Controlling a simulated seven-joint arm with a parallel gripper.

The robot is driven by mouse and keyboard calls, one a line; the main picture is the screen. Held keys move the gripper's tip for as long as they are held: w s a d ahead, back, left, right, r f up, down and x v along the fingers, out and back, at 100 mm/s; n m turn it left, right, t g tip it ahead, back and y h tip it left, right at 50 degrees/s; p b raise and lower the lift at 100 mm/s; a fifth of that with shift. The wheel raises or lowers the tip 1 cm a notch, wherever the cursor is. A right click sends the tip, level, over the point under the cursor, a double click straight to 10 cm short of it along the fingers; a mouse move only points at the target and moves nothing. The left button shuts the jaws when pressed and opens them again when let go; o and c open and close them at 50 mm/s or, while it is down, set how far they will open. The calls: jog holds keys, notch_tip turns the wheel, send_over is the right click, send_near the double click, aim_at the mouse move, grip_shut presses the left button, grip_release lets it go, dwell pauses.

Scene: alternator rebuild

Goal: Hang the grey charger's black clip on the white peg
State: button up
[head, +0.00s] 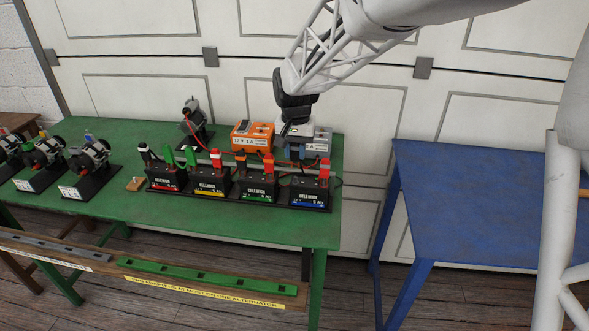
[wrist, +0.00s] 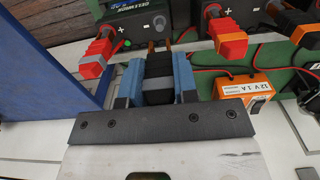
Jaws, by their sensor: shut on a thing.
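My gripper (head: 296,150) is low over the right end of the battery row in the head view, in front of the grey charger (head: 320,142). In the head view the clip is mostly hidden by my gripper. I cannot make out the white peg for certain in either view.
Several black batteries (head: 258,188) stand in a row on the green table (head: 110,205), with red clips (head: 325,168) along the rail. The orange charger (head: 252,136) is just left of my gripper. A bare blue table (head: 490,200) stands to the right.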

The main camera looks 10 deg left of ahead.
jog(key=shift+r, duration=3.1)
jog(key=shift+a, duration=0.15)
jog(key=a, duration=1.3)
jog(key=shift+a, duration=0.15)
jog(key=shift+a, duration=0.15)
jog(key=a, duration=1.3)
jog(key=shift+a, duration=0.15)
jog(key=a, duration=1.3)
jog(key=shift+a, duration=0.3)
